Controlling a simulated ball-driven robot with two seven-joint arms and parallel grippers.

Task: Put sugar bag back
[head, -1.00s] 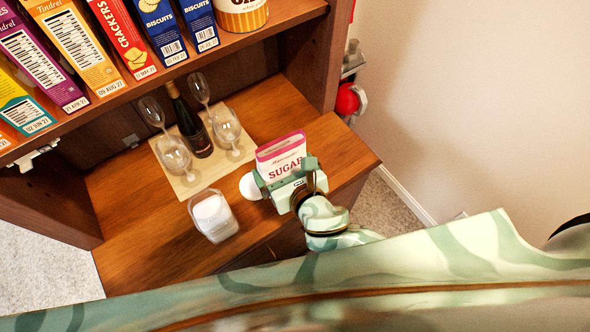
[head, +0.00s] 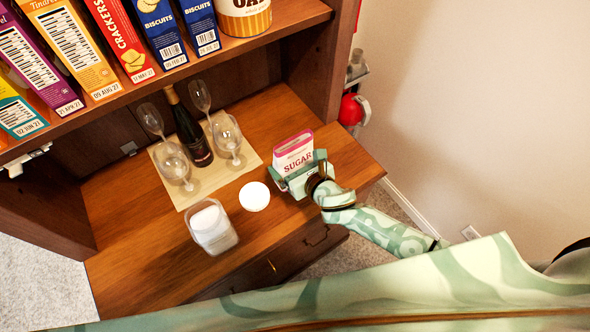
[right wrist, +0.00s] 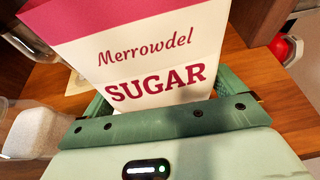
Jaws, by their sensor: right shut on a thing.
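The sugar bag (head: 294,152) is white with a pink top and the word SUGAR, and stands about upright at the right of the wooden counter (head: 125,225). My right gripper (head: 300,174) is shut on its lower part. In the right wrist view the bag (right wrist: 150,60) rises between the green fingers (right wrist: 165,112), its label facing the camera. I cannot tell whether its base touches the counter. My left gripper is not in view.
A clear jar of white contents (head: 212,228) and a round white lid-like disc (head: 254,196) lie left of the gripper. Wine glasses (head: 173,162) and a dark bottle (head: 190,130) stand on a mat behind. Boxes (head: 120,40) fill the shelf above. A side panel (head: 310,75) rises behind the bag.

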